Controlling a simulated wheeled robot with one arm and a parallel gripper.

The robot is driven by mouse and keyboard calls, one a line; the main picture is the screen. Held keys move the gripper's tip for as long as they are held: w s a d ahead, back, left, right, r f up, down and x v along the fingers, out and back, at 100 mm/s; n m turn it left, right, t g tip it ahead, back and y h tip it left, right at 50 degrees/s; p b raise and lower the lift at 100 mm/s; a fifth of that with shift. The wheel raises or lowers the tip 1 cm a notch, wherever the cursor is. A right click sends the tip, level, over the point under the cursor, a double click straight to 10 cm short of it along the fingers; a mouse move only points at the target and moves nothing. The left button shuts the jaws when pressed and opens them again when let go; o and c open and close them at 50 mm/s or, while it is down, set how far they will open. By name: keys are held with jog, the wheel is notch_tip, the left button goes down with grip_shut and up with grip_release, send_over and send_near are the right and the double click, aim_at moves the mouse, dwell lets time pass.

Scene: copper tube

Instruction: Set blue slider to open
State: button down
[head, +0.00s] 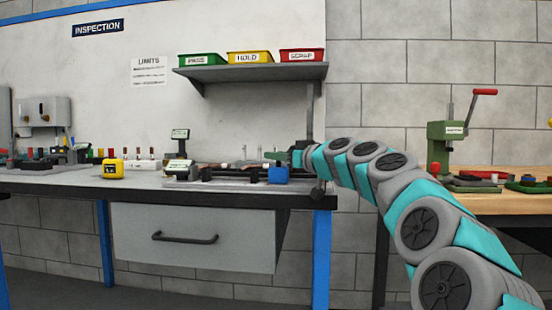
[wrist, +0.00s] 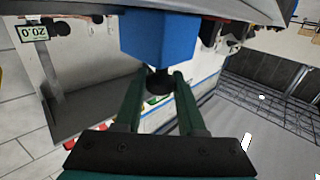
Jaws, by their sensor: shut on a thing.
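The blue slider (head: 278,175) is a blue block at the right end of a dark rail (head: 232,175) on the bench. In the wrist view the blue slider (wrist: 158,38) fills the top middle, with a black knob (wrist: 158,82) sticking out from it. My gripper (wrist: 158,88) has its two green fingers on either side of this knob, shut on it. In the head view my gripper (head: 283,157) reaches in from the right, just above the blue block. The finger contact is too small to see there.
A shelf (head: 250,72) with green, yellow and red bins hangs above. A green press (head: 449,145) stands on the wooden bench at right.

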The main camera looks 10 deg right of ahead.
jog(key=d, duration=0.2)
jog(key=s+d+b, duration=0.2)
jog(key=d, duration=0.1)
jog(key=shift+d, duration=0.3)
jog(key=c, duration=0.5)
grip_release()
jog(key=shift+b+v, duration=0.3)
jog(key=shift+v, duration=3.5)
